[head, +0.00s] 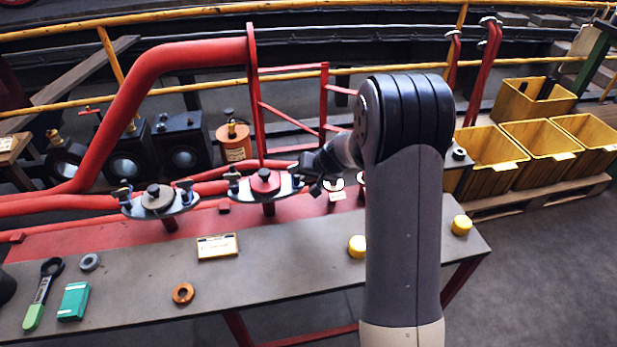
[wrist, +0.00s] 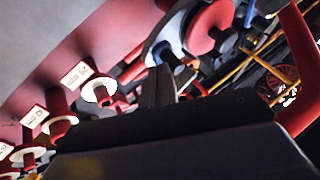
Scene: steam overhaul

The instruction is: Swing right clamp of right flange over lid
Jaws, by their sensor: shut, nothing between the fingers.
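The right flange (head: 284,193) is a grey oval plate on a red pipe stub, with a round red lid (head: 264,181) on it. In the wrist view the red lid (wrist: 208,28) and the grey flange edge (wrist: 163,32) show at the top. The right clamp (head: 297,180) is a small dark piece at the flange's right end, partly hidden by my gripper; I cannot tell its exact angle. A left clamp (head: 233,178) stands at the other end. My gripper (head: 316,182) is shut and empty beside the right clamp; whether they touch is unclear. Its fingers (wrist: 160,86) also show in the wrist view.
A second flange with a grey lid (head: 157,197) stands to the left. The grey bench (head: 320,262) holds a green-handled wrench (head: 38,300), a teal box (head: 74,301), an orange ring (head: 183,293) and yellow caps (head: 357,246). Yellow crates (head: 490,176) stand at right.

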